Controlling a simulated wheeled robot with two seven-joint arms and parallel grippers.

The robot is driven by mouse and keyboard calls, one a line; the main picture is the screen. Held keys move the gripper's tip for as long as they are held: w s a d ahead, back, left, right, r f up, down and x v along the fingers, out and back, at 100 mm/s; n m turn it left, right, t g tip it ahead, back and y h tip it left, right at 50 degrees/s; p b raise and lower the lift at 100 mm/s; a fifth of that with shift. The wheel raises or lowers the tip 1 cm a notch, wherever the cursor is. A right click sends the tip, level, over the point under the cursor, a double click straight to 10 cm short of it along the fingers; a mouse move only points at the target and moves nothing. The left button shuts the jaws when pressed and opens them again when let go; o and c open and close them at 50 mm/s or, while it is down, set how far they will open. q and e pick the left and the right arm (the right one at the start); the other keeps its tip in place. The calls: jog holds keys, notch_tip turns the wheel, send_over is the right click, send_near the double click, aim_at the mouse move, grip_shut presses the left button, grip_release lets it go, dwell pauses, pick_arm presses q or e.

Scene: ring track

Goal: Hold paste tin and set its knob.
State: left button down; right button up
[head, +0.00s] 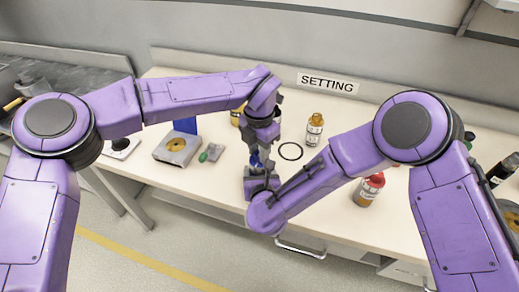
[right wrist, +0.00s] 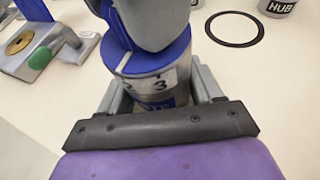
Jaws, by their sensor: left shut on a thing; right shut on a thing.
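The paste tin (right wrist: 155,84) is a blue and grey cylinder with a white label marked 3, seen in the right wrist view. It stands between the fingers of my right gripper (right wrist: 157,98), which is shut on it low on its sides. In the head view my right gripper (head: 260,182) is at the front middle of the bench. My left gripper (head: 259,150) comes down from above, directly over the tin, and is shut at its top. The knob is hidden by the left gripper, so its setting cannot be read.
A thin black ring (head: 280,152) lies flat right of the tin. A grey fixture (head: 165,154) with a brass disc and a green-tipped piece (head: 204,157) stand left. An amber bottle (head: 314,131) stands behind right, and a red-capped bottle (head: 369,190) at right. A SETTING sign (head: 328,83) is behind.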

dwell(0.3)
pick_arm(q)
jog(key=c, duration=0.8)
grip_release()
notch_tip(320, 180, up, 12)
